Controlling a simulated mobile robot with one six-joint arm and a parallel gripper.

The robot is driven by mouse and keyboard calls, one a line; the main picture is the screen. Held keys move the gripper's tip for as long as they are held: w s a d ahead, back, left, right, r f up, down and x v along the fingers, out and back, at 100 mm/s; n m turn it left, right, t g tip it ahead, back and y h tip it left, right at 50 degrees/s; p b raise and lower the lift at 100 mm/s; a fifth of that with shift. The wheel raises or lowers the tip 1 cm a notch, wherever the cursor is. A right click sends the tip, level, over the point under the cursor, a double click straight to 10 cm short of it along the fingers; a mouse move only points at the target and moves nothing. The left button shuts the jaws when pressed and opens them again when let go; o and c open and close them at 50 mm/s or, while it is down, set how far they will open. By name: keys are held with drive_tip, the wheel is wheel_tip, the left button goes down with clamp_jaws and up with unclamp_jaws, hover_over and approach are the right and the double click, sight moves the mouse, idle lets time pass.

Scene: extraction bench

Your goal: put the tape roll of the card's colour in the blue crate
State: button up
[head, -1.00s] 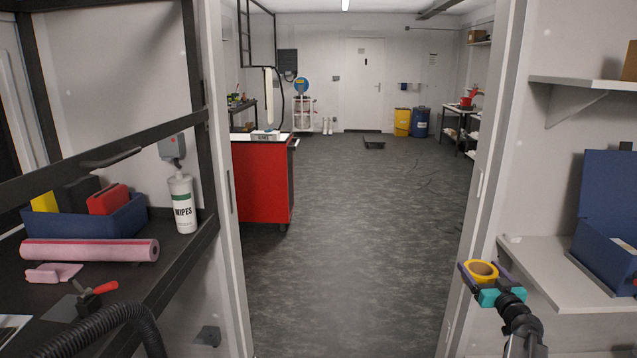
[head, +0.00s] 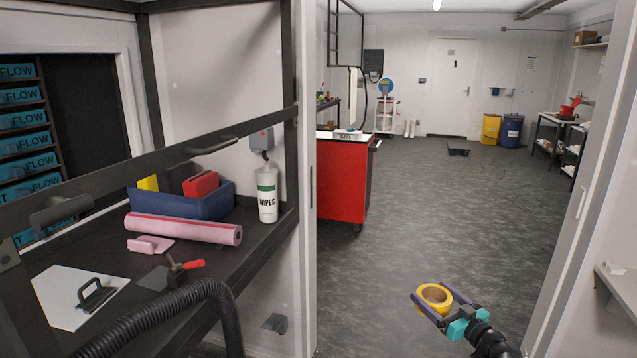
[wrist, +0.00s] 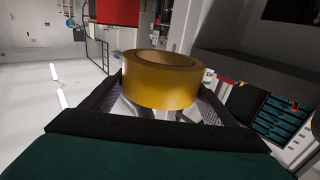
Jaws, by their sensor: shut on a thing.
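My gripper (head: 430,291) is shut on a yellow tape roll (head: 436,307), held in the air at the lower right of the head view, over the dark floor. In the wrist view the yellow tape roll (wrist: 160,88) sits upright between the two jaws, its hole facing up. A blue open box (head: 187,206), which may be the blue crate, stands on the dark bench at left, well apart from my gripper. It holds yellow, black and red items. I cannot make out a colour card in these views.
On the bench (head: 262,232) are a pink roll (head: 183,229), a wipes bottle (head: 267,194), a red-handled clamp (head: 180,271), a white sheet (head: 62,305) and a black hose (head: 205,293).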

drive_tip(key=s+a+n+g+y, duration=0.3)
drive_tip(key=s+a, duration=0.1)
drive_tip(key=a, duration=0.4)
drive_tip(key=s+a+n+g+y, duration=0.3)
drive_tip(key=s+a+y, duration=0.1)
drive_tip(key=a, duration=0.5)
drive_tip(key=shift+s+r, duration=0.25)
drive_tip(key=shift+s, duration=0.25)
drive_tip(key=shift+w, duration=0.1)
